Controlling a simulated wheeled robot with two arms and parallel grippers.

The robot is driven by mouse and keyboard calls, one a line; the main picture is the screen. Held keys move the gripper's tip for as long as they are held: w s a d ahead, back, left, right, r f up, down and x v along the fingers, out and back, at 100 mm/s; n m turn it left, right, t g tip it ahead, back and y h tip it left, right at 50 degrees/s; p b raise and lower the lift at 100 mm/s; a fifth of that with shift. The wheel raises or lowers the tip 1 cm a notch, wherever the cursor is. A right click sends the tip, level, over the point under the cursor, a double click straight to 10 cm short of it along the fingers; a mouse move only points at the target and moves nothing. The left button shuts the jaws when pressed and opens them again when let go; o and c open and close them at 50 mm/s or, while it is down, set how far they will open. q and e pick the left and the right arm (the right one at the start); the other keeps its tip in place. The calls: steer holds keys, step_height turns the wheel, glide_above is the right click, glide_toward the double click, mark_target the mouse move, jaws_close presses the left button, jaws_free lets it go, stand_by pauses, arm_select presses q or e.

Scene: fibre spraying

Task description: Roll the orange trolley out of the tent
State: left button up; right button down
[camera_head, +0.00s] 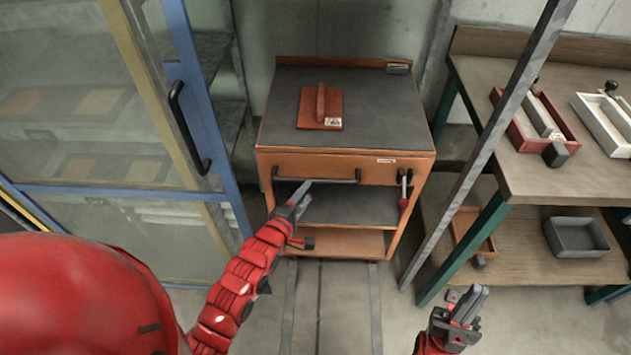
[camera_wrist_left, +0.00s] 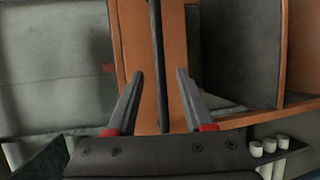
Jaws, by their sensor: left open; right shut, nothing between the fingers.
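The orange trolley (camera_head: 345,166) stands upright on the floor ahead, with a dark top, open shelves and a black front handle bar (camera_head: 340,181). A red float-like tool (camera_head: 320,108) lies on its top. My left gripper (camera_head: 301,193) is open at the left part of the handle. In the left wrist view the handle bar (camera_wrist_left: 157,40) runs between the open fingers (camera_wrist_left: 161,75); contact cannot be told. My right gripper (camera_head: 470,301) is shut and empty at the lower right, apart from the trolley.
A blue-framed glass door (camera_head: 212,130) with a black handle stands left of the trolley. A slanted grey pole (camera_head: 482,150) and a wooden workbench (camera_head: 530,177) with trays are on the right. Floor rails (camera_head: 375,300) run towards me from the trolley; the floor there is clear.

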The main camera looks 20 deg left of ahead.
mark_target(315, 179)
arm_select(q)
steer(key=x, duration=0.6)
steer(key=shift+w, duration=0.4)
jaws_close()
steer(key=shift+f, duration=0.1)
stand_by(0.9)
